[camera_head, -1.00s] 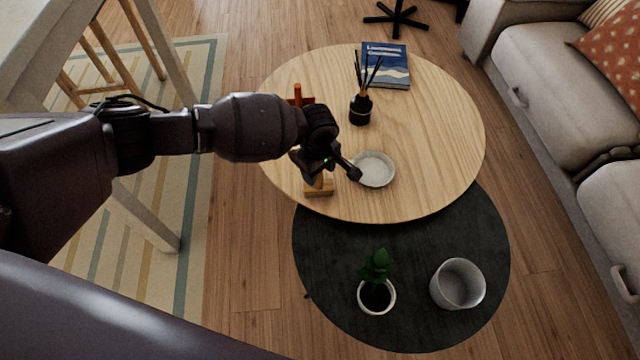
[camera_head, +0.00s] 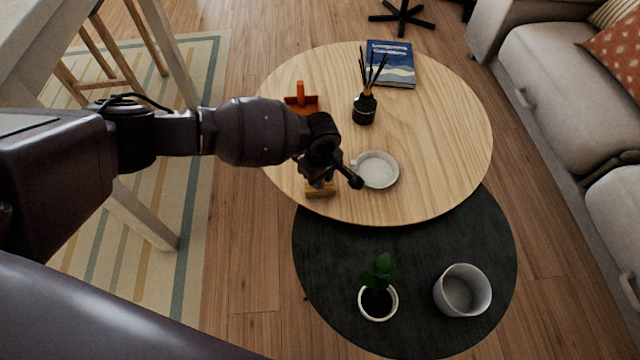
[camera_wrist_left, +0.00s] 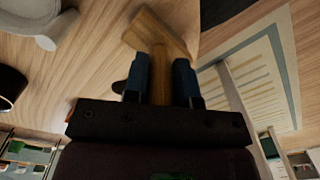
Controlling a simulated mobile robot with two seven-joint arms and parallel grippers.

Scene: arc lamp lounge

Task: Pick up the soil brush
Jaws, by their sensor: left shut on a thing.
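The soil brush (camera_head: 320,190) is a light wooden brush at the near left edge of the round wooden table (camera_head: 440,150). In the head view, my left gripper (camera_head: 319,178) is over it and hides most of its handle. In the left wrist view, my left gripper (camera_wrist_left: 160,78) has its two dark fingers on either side of the brush's wooden handle, shut on it. The wide head of the soil brush (camera_wrist_left: 160,33) sticks out past the fingertips. I cannot tell whether the brush touches the table. My right gripper is not in view.
A pale round dish (camera_head: 378,170) stands close right of the gripper. An orange dustpan-like thing (camera_head: 301,103), a black reed diffuser (camera_head: 364,108) and a blue book (camera_head: 391,64) are farther back. A lower dark table (camera_head: 420,255) holds a potted plant (camera_head: 378,290) and a grey pot (camera_head: 462,290).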

